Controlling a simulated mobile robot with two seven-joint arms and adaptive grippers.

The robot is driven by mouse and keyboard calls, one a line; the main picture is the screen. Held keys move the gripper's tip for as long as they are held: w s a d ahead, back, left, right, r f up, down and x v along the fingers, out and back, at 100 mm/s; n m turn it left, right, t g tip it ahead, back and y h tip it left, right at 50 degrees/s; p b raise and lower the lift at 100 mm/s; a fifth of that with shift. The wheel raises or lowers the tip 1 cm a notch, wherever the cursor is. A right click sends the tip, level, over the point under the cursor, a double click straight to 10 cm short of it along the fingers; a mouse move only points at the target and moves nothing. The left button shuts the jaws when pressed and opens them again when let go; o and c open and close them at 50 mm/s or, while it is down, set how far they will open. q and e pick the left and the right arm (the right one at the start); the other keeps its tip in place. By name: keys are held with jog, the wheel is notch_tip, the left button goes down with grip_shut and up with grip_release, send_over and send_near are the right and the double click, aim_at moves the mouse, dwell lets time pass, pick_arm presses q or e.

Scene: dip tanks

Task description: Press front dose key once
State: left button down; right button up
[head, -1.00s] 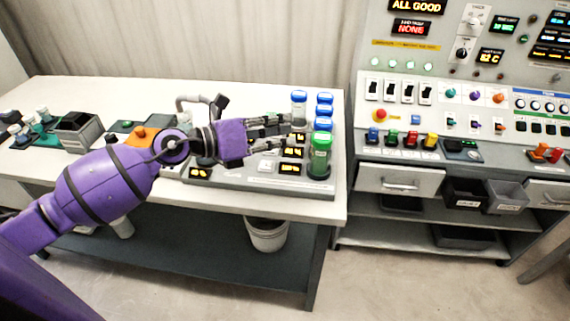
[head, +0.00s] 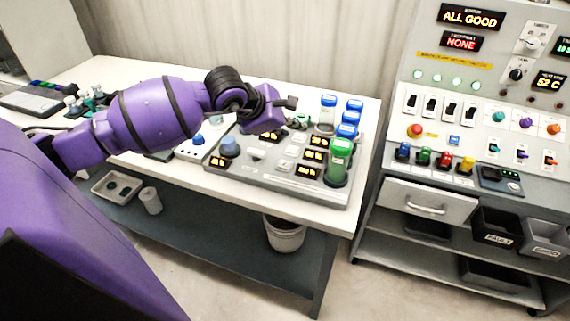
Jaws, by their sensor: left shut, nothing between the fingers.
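The dosing unit (head: 265,181) lies on the right end of the white bench, a grey panel with small lit displays and pale keys. The front display (head: 306,172) is lit amber, and a pale key (head: 283,165) sits just left of it. This looks like the front dose key; its label is too small to read. A green-capped bottle (head: 340,160) stands at the front right of the unit, with several blue-capped bottles (head: 348,125) behind. My left gripper (head: 290,104) is shut and empty above the unit's back, apart from the front key. Its fingers are partly hidden.
A blue knob (head: 229,146) rises from the unit's left part. A control console (head: 430,180) with switches and coloured knobs stands to the right. A bin (head: 284,234) sits under the bench. The bench's front strip is clear.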

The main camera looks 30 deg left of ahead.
pick_arm(q)
jog(key=shift+w+d+f, duration=0.1)
jog(key=shift+d, duration=0.05)
jog(key=b, duration=0.3)
send_over(284, 165)
jog(key=d, duration=0.2)
jog(key=f, duration=0.7)
jog(key=shift+w+a+f, duration=0.15)
jog(key=shift+w+f, duration=0.15)
jog(key=shift+f, duration=0.05)
jog(key=shift+f+b, duration=0.3)
jog(key=shift+f, duration=0.25)
pick_arm(e)
jog(key=f, duration=0.2)
jog(key=s+f, duration=0.1)
jog(key=shift+d+f, duration=0.35)
jog(key=shift+f, duration=0.05)
pick_arm(q)
jog(key=shift+r, duration=0.1)
pick_arm(e)
jog(key=shift+s+g, duration=0.3)
jog(key=shift+f, duration=0.1)
pick_arm(q)
jog(key=shift+f+b, duration=0.3)
jog(key=shift+f, duration=0.15)
pick_arm(e)
jog(key=shift+s+f, duration=0.3)
jog(key=shift+f, duration=0.1)
